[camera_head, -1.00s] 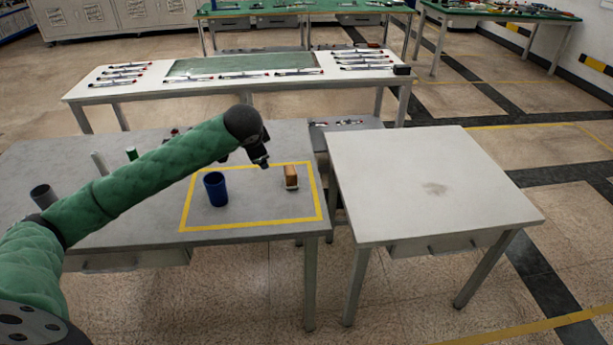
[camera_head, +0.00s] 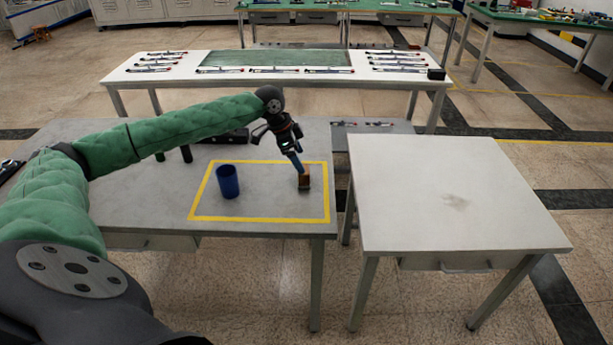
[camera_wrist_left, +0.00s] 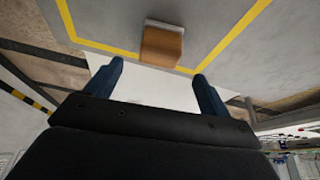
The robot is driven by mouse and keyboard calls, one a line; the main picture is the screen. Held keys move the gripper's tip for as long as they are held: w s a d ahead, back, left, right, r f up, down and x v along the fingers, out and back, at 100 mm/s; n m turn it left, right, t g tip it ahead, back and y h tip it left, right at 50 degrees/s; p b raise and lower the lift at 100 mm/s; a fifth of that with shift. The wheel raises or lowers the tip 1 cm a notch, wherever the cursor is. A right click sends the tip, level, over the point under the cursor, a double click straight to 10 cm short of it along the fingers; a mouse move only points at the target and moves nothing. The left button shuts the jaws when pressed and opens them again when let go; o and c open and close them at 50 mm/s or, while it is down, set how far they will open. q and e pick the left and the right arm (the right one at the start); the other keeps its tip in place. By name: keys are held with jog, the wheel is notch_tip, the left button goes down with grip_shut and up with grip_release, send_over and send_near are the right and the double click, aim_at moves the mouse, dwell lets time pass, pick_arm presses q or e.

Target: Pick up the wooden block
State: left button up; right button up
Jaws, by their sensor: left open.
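The wooden block (camera_head: 304,181) is brown and stands inside the yellow-taped area near the right edge of the grey table (camera_head: 270,233). My left gripper (camera_head: 299,165) is close above the block in the head view, its fingers pointing down and partly covering it. In the left wrist view the block (camera_wrist_left: 161,46) lies ahead of the open fingers (camera_wrist_left: 158,84), roughly centred between them, with a pale base at its far side. Nothing is between the fingers. My right gripper is not in view.
A blue cup (camera_head: 228,181) stands left of the block inside the yellow tape. Dark objects stand farther left, partly behind my arm. A bare white table (camera_head: 450,190) is to the right, across a gap. A long white bench (camera_head: 125,77) with tools is behind.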

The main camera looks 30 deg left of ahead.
aim_at(306, 174)
pick_arm(q)
jog(key=shift+w+d+f, duration=0.1)
jog(key=shift+d+f, duration=0.05)
jog(key=shift+f, duration=0.15)
jog(key=shift+x, duration=0.9)
jog(key=shift+f+p, duration=0.4)
jog(key=shift+p, duration=0.05)
jog(key=shift+d+f+p, duration=0.2)
jog(key=shift+f+p, duration=0.25)
jog(key=shift+f, duration=0.55)
jog(key=shift+x, duration=1.05)
jog(key=shift+w+f, duration=0.1)
jog(key=shift+f, duration=0.15)
jog(key=c, duration=1.1)
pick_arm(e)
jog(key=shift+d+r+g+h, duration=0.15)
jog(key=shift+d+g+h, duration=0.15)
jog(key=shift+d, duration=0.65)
pick_arm(q)
jog(key=shift+r, duration=0.15)
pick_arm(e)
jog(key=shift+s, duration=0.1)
